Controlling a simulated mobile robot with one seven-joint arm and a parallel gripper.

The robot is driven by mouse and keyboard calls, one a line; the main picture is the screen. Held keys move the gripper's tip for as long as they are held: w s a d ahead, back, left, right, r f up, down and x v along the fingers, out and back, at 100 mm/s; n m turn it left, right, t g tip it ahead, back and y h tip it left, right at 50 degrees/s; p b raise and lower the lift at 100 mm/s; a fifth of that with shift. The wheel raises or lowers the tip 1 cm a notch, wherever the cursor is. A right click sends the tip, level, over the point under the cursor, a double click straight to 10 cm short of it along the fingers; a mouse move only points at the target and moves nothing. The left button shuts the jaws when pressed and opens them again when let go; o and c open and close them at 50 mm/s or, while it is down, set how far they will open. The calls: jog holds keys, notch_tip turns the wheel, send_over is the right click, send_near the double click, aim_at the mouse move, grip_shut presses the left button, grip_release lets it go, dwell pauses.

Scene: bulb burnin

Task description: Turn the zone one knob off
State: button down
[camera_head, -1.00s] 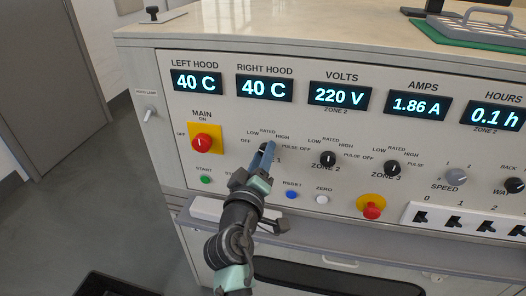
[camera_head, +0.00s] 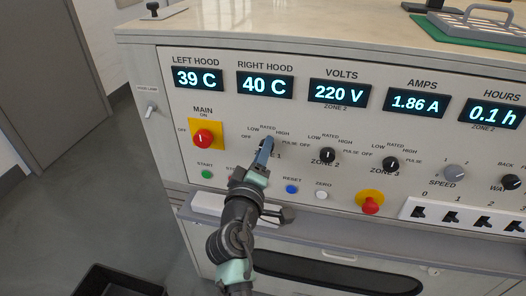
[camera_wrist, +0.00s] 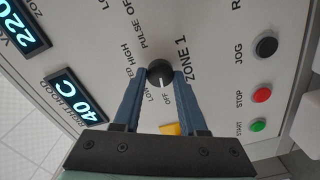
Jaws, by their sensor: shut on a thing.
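The zone one knob (camera_wrist: 160,68) is black and round, on the panel beside the "ZONE 1" label. Its white mark points down in the wrist view, towards the OFF label and near LOW. My gripper (camera_wrist: 159,76) has blue fingers shut on the knob, one on each side. In the head view my gripper (camera_head: 267,146) reaches the panel from below and hides most of the knob and part of the "ZONE 1" label.
The zone 2 knob (camera_head: 327,155) and zone 3 knob (camera_head: 391,164) are to the right. The red main switch (camera_head: 203,139) is to the left. Green start (camera_head: 207,174) and blue reset (camera_head: 291,189) buttons are below. A ledge (camera_head: 330,232) runs under the panel.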

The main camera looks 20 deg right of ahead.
jog(key=shift+c, duration=2.2)
grip_release()
jog(key=v, duration=1.3)
